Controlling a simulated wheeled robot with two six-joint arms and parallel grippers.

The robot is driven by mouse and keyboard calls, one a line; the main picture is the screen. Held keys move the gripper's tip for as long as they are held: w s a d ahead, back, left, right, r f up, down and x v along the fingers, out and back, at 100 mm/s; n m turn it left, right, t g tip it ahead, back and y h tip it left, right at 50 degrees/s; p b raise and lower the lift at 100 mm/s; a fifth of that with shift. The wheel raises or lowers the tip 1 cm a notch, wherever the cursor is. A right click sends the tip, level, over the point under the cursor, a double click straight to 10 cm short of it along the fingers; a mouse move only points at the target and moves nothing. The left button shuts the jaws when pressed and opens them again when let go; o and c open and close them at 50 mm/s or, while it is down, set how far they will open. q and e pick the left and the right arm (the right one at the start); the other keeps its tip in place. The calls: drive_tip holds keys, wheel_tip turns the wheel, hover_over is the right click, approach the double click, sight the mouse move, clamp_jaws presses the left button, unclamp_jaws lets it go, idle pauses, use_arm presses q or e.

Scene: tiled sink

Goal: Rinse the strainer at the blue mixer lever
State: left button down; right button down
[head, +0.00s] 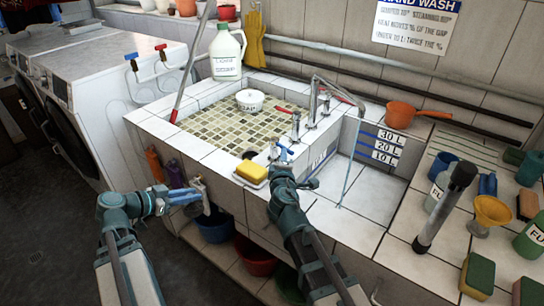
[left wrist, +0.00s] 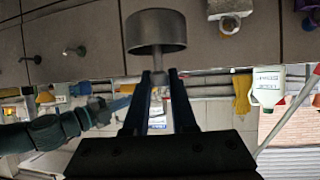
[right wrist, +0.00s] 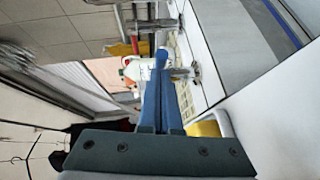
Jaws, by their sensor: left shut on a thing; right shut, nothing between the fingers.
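The strainer (left wrist: 156,32), a grey metal cup on a short stem, is in the left wrist view. My left gripper (left wrist: 160,78) is shut on its stem. In the head view this gripper (head: 190,196) is in front of the sink's front wall, below the rim. The blue mixer lever (head: 287,151) is at the sink's front divider, by a metal tap. My right gripper (head: 279,170) is shut and empty, close to the lever; I cannot tell whether they touch.
A thin water stream (head: 350,165) falls from the tall spout (head: 338,88) into the right basin (head: 365,185). A yellow sponge (head: 251,172) lies on the rim beside my right gripper. A white bowl (head: 249,100) sits in the mosaic basin. Bottles and sponges crowd the right counter.

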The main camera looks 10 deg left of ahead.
use_arm(q)
drive_tip(key=shift+s+a, duration=0.1)
use_arm(e)
drive_tip(key=shift+w+d, duration=0.5)
drive_tip(key=shift+d, duration=0.1)
use_arm(q)
drive_tip(key=shift+r+p, duration=0.55)
use_arm(e)
drive_tip(key=v, duration=0.7)
drive_tip(key=shift+s+d, duration=0.1)
drive_tip(key=shift+s, duration=0.2)
